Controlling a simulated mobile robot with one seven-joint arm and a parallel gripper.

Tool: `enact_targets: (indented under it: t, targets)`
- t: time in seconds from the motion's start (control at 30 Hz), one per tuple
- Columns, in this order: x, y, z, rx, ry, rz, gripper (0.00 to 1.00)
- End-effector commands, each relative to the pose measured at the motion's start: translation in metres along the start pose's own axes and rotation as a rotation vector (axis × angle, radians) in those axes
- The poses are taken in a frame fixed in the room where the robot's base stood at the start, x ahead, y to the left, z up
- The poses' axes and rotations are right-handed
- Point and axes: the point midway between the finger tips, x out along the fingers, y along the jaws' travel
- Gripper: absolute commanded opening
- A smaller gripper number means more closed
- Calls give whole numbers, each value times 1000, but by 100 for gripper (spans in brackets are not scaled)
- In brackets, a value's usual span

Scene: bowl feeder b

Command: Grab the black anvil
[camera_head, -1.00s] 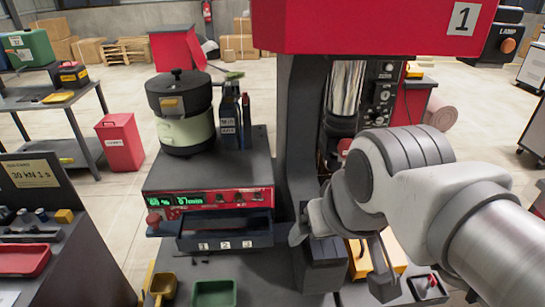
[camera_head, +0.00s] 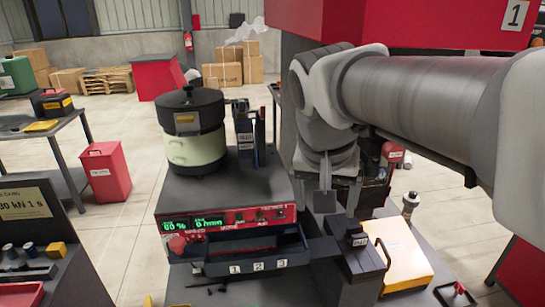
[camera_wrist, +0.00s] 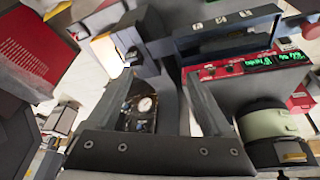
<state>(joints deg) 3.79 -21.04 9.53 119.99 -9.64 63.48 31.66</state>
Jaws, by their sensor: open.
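A black block with a small white label (camera_head: 345,232), which looks like the anvil, stands on the dark stand right of the drawer front. It also shows upside down in the wrist view (camera_wrist: 128,38). My gripper (camera_head: 325,197) is above and behind the block in the head view, apart from it. In the wrist view my gripper (camera_wrist: 158,80) has its fingers spread wide with nothing held between them. The label text is too small to read surely.
A feeder pot (camera_head: 195,140) stands on the control box (camera_head: 230,215) with lit displays. An open three-slot drawer (camera_head: 255,262) is below it. A yellow-and-white box (camera_head: 402,255) lies right of the block. The large red press head (camera_head: 420,22) overhangs my arm.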

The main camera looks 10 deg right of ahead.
Motion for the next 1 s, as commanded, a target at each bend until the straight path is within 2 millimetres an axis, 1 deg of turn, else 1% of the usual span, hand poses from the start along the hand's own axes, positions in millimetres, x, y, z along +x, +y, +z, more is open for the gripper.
enact_targets:
  t: [0.03, 0.23, 0.33, 0.4, 0.5, 0.63, 0.7, 0.83, 0.93, 1.0]
  targets:
    - [15, -8, -9, 44, -14, 24, 85]
    - [43, -32, -48, 270, -41, 116, 85]
    - [61, -36, -69, 437, -48, 174, 85]
    - [67, -29, -81, 576, -45, 219, 85]
    - [69, -10, -92, 761, -35, 282, 85]
    - [66, 13, -98, 941, -17, 344, 85]
    - [65, 22, -99, 1003, -11, 366, 85]
    - [67, 30, -99, 1057, -4, 387, 85]
    - [78, 35, -96, 1064, -3, 392, 85]
    - [91, 39, -93, 1064, -4, 392, 85]
